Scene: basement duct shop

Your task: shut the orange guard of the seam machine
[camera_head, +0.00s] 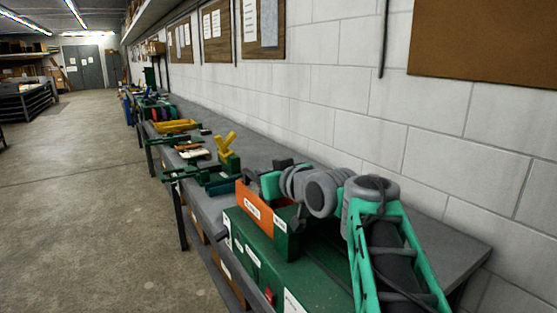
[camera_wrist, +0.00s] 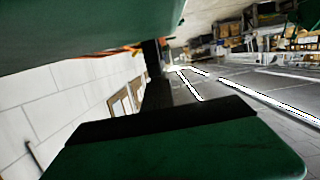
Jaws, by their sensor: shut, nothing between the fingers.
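The seam machine (camera_head: 257,262) is a green box with white labels and a red button, at the near end of the bench in the head view. Its orange guard (camera_head: 254,209) is a flat panel with a white label, standing upright along the machine's top. How far it is swung open I cannot tell. My gripper (camera_head: 250,174) is shut and empty, just behind the guard's upper left end; the guard partly hides it, so contact is unclear. In the wrist view, large green shapes fill the top and bottom, with a thin orange strip (camera_wrist: 100,55) under the upper one.
The grey bench (camera_head: 430,240) runs along a white block wall. Beyond the machine, a green and yellow tool (camera_head: 227,153) and several other tools crowd the bench. The wall is close on the right. The concrete floor (camera_head: 90,200) at left is clear.

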